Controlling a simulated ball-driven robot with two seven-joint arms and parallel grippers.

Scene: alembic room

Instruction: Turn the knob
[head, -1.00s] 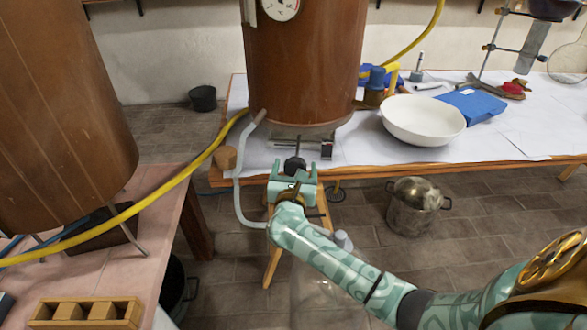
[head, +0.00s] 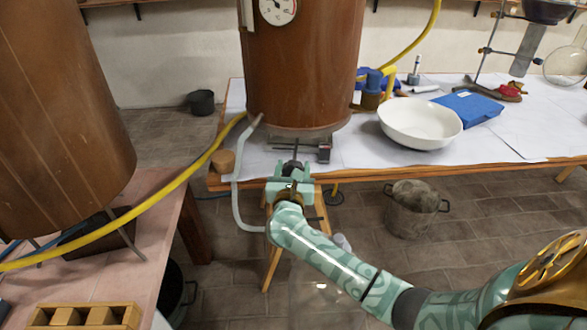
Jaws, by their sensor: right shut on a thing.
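A dark knob (head: 293,164) sits low at the front of the copper vessel (head: 303,70), under its base and near the table's front edge. My right gripper (head: 292,172), pale green, reaches it from the front and is shut on the knob. The fingers hide part of the knob. My left gripper is not in view.
A white bowl (head: 420,123) and a blue box (head: 469,107) stand on the table to the right. A grey hose (head: 236,190) and a wooden block (head: 223,161) are left of the gripper. A metal pot (head: 411,212) stands on the floor.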

